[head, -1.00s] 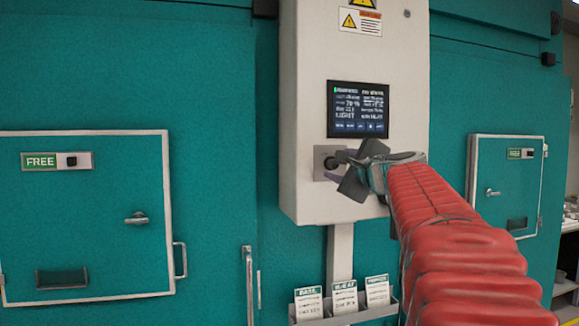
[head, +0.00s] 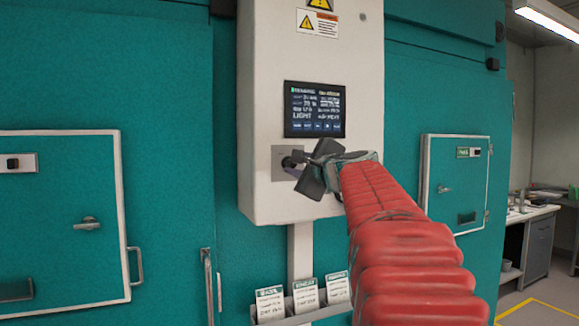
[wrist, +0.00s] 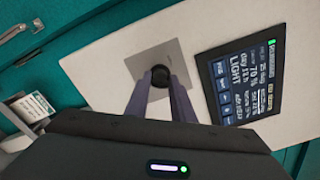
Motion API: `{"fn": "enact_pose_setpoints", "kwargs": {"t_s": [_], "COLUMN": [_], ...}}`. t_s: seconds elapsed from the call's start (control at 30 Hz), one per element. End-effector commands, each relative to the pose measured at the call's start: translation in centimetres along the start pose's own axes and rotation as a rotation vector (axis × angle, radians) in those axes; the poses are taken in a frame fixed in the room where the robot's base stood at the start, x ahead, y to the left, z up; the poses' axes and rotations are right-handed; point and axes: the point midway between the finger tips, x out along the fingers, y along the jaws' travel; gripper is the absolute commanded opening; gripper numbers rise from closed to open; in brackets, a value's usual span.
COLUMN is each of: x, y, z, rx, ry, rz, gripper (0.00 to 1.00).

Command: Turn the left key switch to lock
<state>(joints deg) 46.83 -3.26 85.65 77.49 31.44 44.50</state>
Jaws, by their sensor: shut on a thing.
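My gripper (head: 290,166) is at a square grey plate on the white control box, below its screen. In the wrist view, its two fingers (wrist: 160,82) are shut on a round black knob (wrist: 160,74), one on each side. The knob stands out from the grey plate (wrist: 180,59); which way it is turned cannot be told. A small black switch (head: 12,163) sits on a plate on the left hatch, at the left edge of the head view. No gripper is near it. My wrist hides part of the knob's plate in the head view.
The white box (head: 262,100) carries a lit screen (head: 314,109) reading LIGHT. Below is a card holder (head: 300,318) with several cards. The left hatch (head: 60,250) has a handle; a smaller hatch (head: 456,185) is at right. A bench (head: 528,240) and open floor lie far right.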

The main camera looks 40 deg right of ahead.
Motion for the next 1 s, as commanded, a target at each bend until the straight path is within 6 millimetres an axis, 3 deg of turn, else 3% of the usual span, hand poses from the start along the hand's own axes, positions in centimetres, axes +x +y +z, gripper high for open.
{"fn": "enact_pose_setpoints", "kwargs": {"t_s": [0.47, 1.0], "x": [0.03, 0.06], "y": [0.28, 0.44], "z": [-0.06, -0.10], "rx": [-0.152, -0.628], "ry": [0.002, -0.001], "rz": [0.004, 0.008], "gripper": [0.00, 0.00]}}
